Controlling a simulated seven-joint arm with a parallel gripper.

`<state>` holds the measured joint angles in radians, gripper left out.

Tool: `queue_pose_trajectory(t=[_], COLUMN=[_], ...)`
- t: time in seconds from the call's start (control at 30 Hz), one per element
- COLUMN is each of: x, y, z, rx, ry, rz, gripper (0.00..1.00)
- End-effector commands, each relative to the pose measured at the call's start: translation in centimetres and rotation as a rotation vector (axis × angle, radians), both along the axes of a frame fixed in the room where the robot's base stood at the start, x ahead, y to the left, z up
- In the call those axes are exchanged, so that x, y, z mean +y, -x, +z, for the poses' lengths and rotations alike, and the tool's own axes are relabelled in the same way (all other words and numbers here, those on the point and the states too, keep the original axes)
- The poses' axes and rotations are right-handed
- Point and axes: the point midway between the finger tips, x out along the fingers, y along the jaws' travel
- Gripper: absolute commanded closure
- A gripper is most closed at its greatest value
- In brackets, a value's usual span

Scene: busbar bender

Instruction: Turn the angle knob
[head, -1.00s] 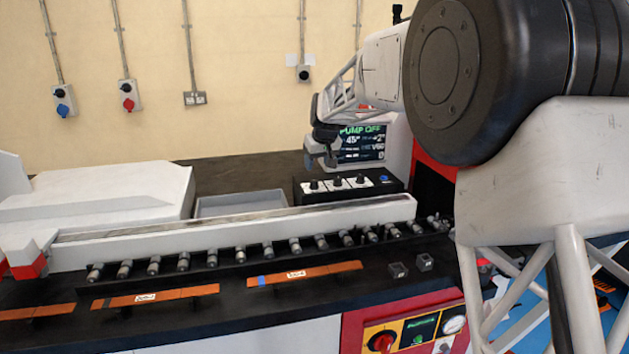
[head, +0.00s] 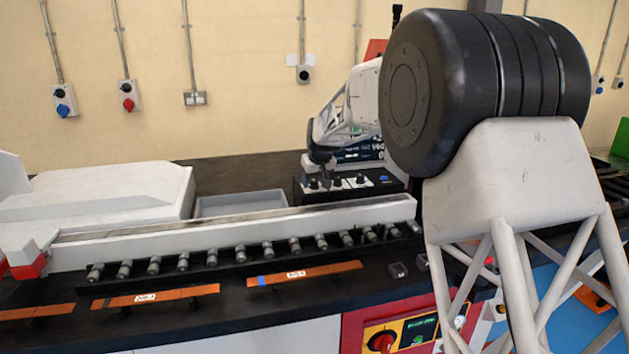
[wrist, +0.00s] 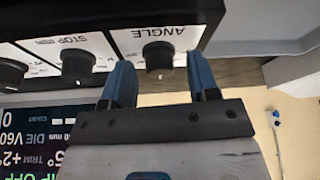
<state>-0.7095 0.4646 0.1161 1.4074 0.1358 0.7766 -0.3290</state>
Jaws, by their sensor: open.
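The angle knob (wrist: 158,56) is a black round knob on a white label reading ANGLE, upside down in the wrist view. In the head view the knob (head: 314,184) is the leftmost on the black control box (head: 298,192), partly hidden by my gripper. My gripper (wrist: 161,72) is open, with one blue finger on each side of the knob. A gap shows between each finger and the knob; I see no contact. In the head view my gripper (head: 323,168) points down just above the box.
A STOP knob (wrist: 77,63) and another black knob (wrist: 10,74) sit beside the angle knob. The display screen (wrist: 45,140) stands close behind the box. A grey tray (head: 240,204) lies left of it, and a long white rail (head: 230,228) runs in front.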

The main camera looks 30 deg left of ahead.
Motion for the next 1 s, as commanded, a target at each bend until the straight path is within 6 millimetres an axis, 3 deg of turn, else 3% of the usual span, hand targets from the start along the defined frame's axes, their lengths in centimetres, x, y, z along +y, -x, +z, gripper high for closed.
queue_pose_trajectory(t=[0.3, 0.6, 1.0], x=[0.05, 0.04, 0.05], y=[-0.02, -0.02, 0.02], z=[-0.12, -0.11, -0.07], rx=[0.0, 0.0, 0.0], ry=[0.0, 0.0, 0.0], rz=[0.0, 0.0, -0.042], gripper=[0.45, 0.91, 0.92])
